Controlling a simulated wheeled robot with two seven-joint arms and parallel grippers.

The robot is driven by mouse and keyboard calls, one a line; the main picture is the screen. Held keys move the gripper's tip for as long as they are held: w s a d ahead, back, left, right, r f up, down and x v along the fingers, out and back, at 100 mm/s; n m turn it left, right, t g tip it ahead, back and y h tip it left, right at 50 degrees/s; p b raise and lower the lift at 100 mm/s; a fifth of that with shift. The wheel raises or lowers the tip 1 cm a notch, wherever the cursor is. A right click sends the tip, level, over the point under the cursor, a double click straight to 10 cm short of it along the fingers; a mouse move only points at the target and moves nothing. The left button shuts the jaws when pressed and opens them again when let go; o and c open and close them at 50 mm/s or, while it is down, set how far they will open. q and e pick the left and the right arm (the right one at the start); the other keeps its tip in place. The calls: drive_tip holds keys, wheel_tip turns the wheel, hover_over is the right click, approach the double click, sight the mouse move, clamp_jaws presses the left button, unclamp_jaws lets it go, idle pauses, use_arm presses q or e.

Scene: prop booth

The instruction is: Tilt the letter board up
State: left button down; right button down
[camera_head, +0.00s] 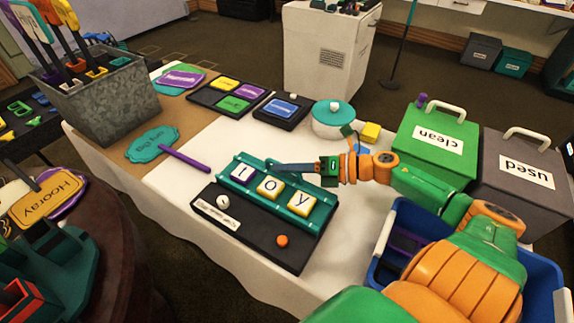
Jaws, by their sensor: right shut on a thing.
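The teal letter board (322,212) lies on a black base (262,250) on the white table. It holds light tiles reading "l o y": a purple-edged tile (243,174) and two yellow-edged tiles (271,187), (301,203). My right gripper (284,167) reaches in from the right and is shut on the board's far edge, with its fingers along that edge. How steeply the board leans is hard to tell from here. On the base's front strip are a white knob (222,202), an orange knob (282,241) and a small label. My left gripper is out of view.
A purple stick with a teal sign (152,145) lies left of the board. Trays (283,110) and a lidded teal pot (334,117) stand behind. The "clean" (438,140) and "used" (519,179) boxes and a blue bin (541,279) are at the right.

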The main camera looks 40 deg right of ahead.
sight(282, 180)
drive_tip(key=shift+s+a+r+n+h+p, duration=0.1)
drive_tip(key=shift+a+r+n+h+p, duration=0.3)
drive_tip(key=shift+p, duration=0.7)
drive_tip(key=shift+s+a+r+n+h+p, duration=0.15)
drive_tip(key=shift+r+n+p, duration=0.4)
drive_tip(key=shift+p, duration=0.55)
drive_tip(key=shift+s+a+r+n+h+p, duration=0.1)
drive_tip(key=shift+a+r+n+h+p, duration=0.2)
drive_tip(key=shift+r+p, duration=0.6)
drive_tip(key=shift+a+f+n+p, duration=0.1)
drive_tip(key=shift+a+n+p, duration=0.15)
drive_tip(key=shift+p, duration=0.45)
drive_tip(key=shift+s+a+p, duration=0.2)
drive_tip(key=shift+a+p, duration=0.05)
drive_tip(key=shift+p, duration=0.25)
drive_tip(key=shift+a, duration=0.1)
drive_tip(key=c, duration=1.2)
unclamp_jaws()
drive_tip(key=shift+o, duration=0.2)
drive_tip(key=shift+p+v, duration=0.4)
drive_tip(key=shift+v, duration=3.2)
drive_tip(key=shift+a, duration=0.1)
